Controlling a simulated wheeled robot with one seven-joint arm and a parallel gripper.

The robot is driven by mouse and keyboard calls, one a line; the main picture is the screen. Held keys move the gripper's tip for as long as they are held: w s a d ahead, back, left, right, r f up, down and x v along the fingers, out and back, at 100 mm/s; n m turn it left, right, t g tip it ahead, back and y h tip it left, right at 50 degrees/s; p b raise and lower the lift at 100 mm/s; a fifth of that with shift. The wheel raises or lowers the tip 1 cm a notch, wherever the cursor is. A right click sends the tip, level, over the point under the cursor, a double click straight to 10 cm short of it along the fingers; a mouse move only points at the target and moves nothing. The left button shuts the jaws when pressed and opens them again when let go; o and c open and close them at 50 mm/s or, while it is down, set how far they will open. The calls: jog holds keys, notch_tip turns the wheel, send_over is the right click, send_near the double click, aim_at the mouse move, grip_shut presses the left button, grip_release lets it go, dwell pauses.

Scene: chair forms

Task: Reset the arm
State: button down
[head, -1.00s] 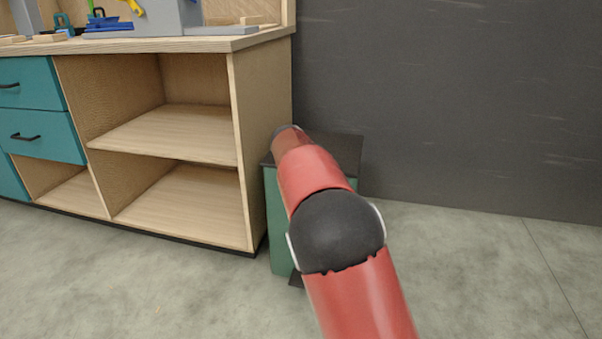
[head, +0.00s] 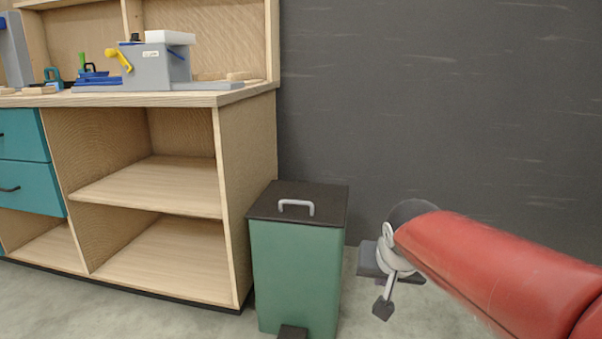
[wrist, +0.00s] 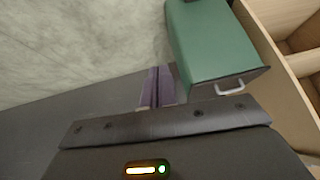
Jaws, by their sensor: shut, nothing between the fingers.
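My red arm (head: 500,265) reaches in from the right edge of the head view. My gripper (head: 383,308) is at its end, to the right of the green bin and apart from it, in front of the dark wall. In the wrist view the two purple-grey fingers (wrist: 155,88) lie together with nothing between them. The gripper is shut and empty.
A green bin (head: 295,275) with a dark lid and grey handle stands on the floor beside the wooden workbench (head: 235,190). A grey machine (head: 155,68) and blue tools sit on the bench top. Its shelves look empty. The dark wall (head: 440,100) is behind.

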jog(key=s+f+n+g, duration=0.1)
jog(key=s+f, duration=0.2)
jog(key=s, duration=0.7)
jog(key=s+f+n, duration=0.1)
jog(key=s+f, duration=0.1)
jog(key=s, duration=0.7)
notch_tip(320, 180, up, 13)
jog(key=p, duration=1.3)
jog(key=shift+w+d, duration=0.15)
jog(key=shift+d, duration=0.05)
